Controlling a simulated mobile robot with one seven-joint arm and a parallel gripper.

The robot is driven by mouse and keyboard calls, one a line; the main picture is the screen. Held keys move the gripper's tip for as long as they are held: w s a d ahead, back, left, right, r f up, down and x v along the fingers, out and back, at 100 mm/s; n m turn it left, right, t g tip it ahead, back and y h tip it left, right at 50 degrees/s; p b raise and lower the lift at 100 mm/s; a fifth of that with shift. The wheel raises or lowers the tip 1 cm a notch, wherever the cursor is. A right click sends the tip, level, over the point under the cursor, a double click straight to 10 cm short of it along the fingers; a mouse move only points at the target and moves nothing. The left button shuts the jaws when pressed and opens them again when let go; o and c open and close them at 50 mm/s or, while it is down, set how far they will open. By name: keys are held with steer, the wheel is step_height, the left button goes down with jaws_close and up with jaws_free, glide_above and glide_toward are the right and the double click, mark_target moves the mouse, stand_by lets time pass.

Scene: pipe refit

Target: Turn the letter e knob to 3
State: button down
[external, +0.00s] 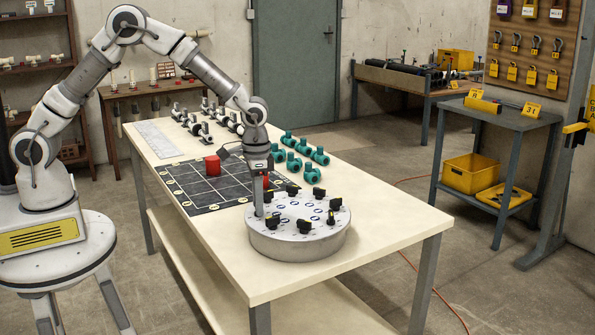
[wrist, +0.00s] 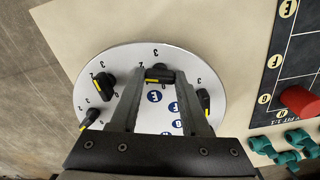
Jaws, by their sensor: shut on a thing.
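A round grey drum (external: 298,242) with a white dial face stands at the near end of the table and carries several black knobs. My gripper (external: 262,208) points down at the drum's left rim. In the wrist view my gripper (wrist: 158,76) has its two fingers on either side of a black knob (wrist: 160,74) and is shut on it. A blue E label (wrist: 154,97) is printed beside this knob, toward the dial's middle. A 3 (wrist: 155,51) is printed beyond the knob, near the rim. The knob lies across the view, with a yellow mark; the number it points to is unclear.
Other black knobs with yellow marks (wrist: 104,86) sit close on both sides of my fingers. Teal pipe fittings (external: 303,148) stand at the back right. The table's near right corner is bare.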

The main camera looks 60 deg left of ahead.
steer(key=m, duration=0.6)
steer(key=shift+m+p, duration=0.3)
steer(key=shift+p, duration=0.05)
steer(key=m, duration=0.3)
steer(key=shift+r+p, duration=0.1)
steer(key=shift+p, duration=0.25)
steer(key=shift+m+p, duration=0.35)
steer(key=shift+m, duration=1.45)
steer(key=shift+c, duration=1.9)
jaws_free()
step_height(320, 180, up, 17)
steer(key=p, duration=0.1)
steer(key=shift+r, duration=0.15)
